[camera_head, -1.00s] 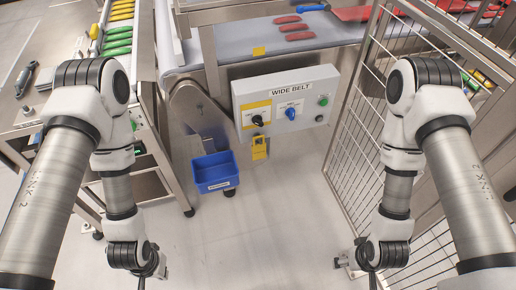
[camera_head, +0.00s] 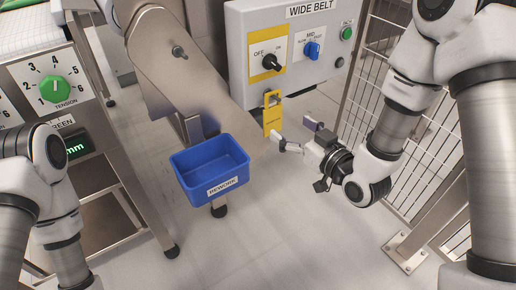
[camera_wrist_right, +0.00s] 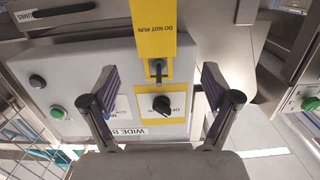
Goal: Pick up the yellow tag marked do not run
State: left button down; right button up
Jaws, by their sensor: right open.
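The yellow tag (camera_head: 272,118) hangs below the lower left part of the grey control box in the head view. In the right wrist view the tag (camera_wrist_right: 156,40) shows "DO NOT RUN" upside down at the top centre, by a small metal shackle near the black knob. My right gripper (camera_head: 296,134) is open just right of and slightly below the tag. Its two fingers (camera_wrist_right: 160,75) stand wide apart on either side of the shackle and the tag's near end in the wrist view, touching neither there. My left arm shows at the lower left, but its gripper is out of view.
The control box (camera_head: 298,22) has an OFF knob (camera_head: 270,62) on a yellow plate and a blue knob (camera_head: 312,50). A blue REWORK bin (camera_head: 184,184) stands below left of the tag. A wire fence (camera_head: 362,100) stands right. A machine with a green dial (camera_head: 55,88) is left.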

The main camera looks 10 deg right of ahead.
aim_at(274, 117)
jog(key=shift+t, duration=0.6)
jog(key=b+x, duration=0.2)
jog(key=f+b+x, duration=0.1)
jog(key=b+x, duration=0.2)
jog(key=f+b+x, duration=0.1)
jog(key=b+x, duration=0.1)
jog(key=x, duration=0.1)
jog(key=shift+d, duration=0.1)
jog(key=shift+w+r, duration=0.1)
jog(key=shift+w, duration=0.2)
pick_arm(q)
notch_tip(274, 117, down, 10)
jog(key=shift+w, duration=0.15)
jog(key=shift+a, duration=0.1)
pick_arm(e)
jog(key=c, duration=1.1)
